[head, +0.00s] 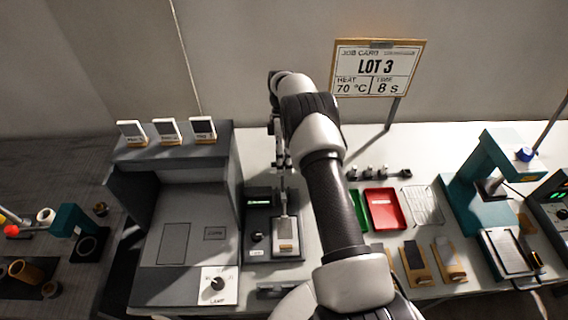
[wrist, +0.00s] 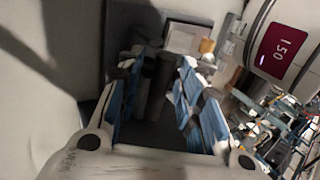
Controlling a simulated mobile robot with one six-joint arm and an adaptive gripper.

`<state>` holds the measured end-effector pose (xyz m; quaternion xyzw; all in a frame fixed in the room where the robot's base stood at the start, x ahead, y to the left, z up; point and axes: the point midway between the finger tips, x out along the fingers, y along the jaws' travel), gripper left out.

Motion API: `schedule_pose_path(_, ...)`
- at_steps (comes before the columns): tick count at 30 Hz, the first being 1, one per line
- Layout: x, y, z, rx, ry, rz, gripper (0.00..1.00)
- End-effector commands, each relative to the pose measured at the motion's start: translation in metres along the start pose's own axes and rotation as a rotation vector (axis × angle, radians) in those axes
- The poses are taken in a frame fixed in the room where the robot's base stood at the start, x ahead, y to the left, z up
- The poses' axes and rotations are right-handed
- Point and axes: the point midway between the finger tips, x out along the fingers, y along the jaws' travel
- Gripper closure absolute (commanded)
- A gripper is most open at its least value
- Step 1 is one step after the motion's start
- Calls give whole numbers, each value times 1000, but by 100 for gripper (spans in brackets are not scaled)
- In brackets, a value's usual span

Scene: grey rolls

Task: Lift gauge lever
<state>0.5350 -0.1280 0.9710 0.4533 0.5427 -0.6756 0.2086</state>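In the head view a dark bench unit with a small green display (head: 259,203), which looks like the gauge, stands right of the large grey cabinet. A pale sample plate (head: 285,232) lies on its front, below a thin upright rod (head: 283,190). My gripper (head: 281,155) is above the back of this unit, partly hidden by my arm. In the wrist view my gripper (wrist: 158,72) has its blue-padded fingers apart. A dark upright bar (wrist: 157,85) shows between or beyond them; I cannot tell whether it is the lever or whether they touch it.
The grey cabinet (head: 190,200) stands left. A red tray (head: 383,208), wire rack (head: 423,205) and teal press (head: 490,185) stand right. A job card sign (head: 377,68) stands behind. In the wrist view a round white housing with a red display (wrist: 277,50) is close on the right.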

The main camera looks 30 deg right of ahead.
Motion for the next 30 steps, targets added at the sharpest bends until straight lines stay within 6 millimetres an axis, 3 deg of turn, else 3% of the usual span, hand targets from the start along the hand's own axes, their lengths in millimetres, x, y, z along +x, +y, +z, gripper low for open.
schedule_pose_path(5,-14,-8,0,0,0,3,66)
schedule_pose_path(18,-77,-49,0,0,0,3,66)
schedule_pose_path(30,-84,-55,0,0,0,0,67)
